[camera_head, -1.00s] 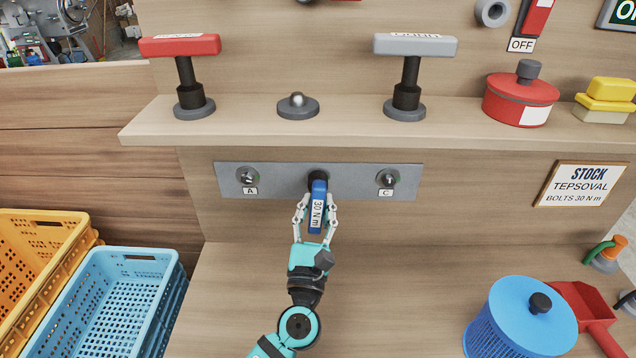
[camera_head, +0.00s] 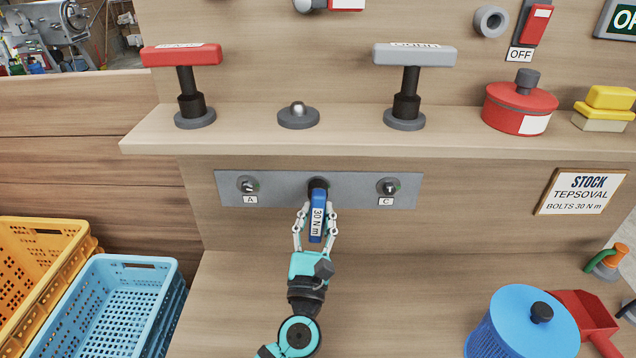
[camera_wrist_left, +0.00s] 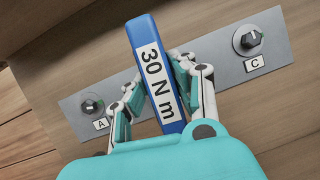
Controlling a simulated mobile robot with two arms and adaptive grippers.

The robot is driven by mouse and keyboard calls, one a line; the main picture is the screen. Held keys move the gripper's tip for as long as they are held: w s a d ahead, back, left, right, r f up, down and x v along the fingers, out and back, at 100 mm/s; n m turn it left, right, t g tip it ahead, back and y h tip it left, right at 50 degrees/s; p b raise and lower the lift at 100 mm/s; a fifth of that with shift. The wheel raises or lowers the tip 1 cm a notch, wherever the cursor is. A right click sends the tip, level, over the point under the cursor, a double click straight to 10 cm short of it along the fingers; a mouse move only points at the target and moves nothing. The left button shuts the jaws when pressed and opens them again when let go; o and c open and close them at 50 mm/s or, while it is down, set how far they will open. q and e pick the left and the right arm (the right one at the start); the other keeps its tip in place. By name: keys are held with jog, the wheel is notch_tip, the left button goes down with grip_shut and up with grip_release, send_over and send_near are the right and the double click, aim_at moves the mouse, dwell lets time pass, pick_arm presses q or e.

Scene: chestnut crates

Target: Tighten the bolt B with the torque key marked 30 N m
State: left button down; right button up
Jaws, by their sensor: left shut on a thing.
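The blue torque key (camera_head: 317,215) carries a label reading 30 N m. My left gripper (camera_head: 316,226) is shut on its handle; the key also shows in the left wrist view (camera_wrist_left: 158,75) between the fingers (camera_wrist_left: 158,95). The key's dark socket end (camera_head: 317,184) is at the middle position of the grey metal plate (camera_head: 350,186). Bolt B and its label are hidden behind the key. Bolts A (camera_head: 248,185) and C (camera_head: 387,187) show on either side, each with a small green mark. My right gripper is not in view.
On the shelf (camera_head: 300,144) above stand a red-handled key (camera_head: 181,54), an empty grey holder (camera_head: 298,117), a grey-handled key (camera_head: 414,53) and a red pot (camera_head: 519,107). Crates (camera_head: 118,310) stand at lower left. A blue basket (camera_head: 520,325) stands at lower right.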

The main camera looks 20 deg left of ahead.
pick_arm(q)
jog(key=shift+r+m+h+p, duration=0.15)
jog(key=shift+m+h+p, duration=0.25)
jog(key=shift+m+p, duration=0.5)
jog(key=shift+s, duration=0.1)
jog(key=shift+s, duration=0.15)
jog(key=shift+s+d, duration=0.25)
jog(key=shift+s, duration=0.5)
jog(key=shift+s+d, duration=0.2)
jog(key=shift+s, duration=0.5)
jog(key=s+a+f+m+h, duration=0.1)
jog(key=s+a+f, duration=0.1)
jog(key=s, duration=0.4)
jog(key=s+a+f+h, duration=0.2)
jog(key=s+f, duration=0.1)
jog(key=s, duration=0.4)
jog(key=shift+f+m, duration=0.15)
jog(key=shift+m, duration=0.25)
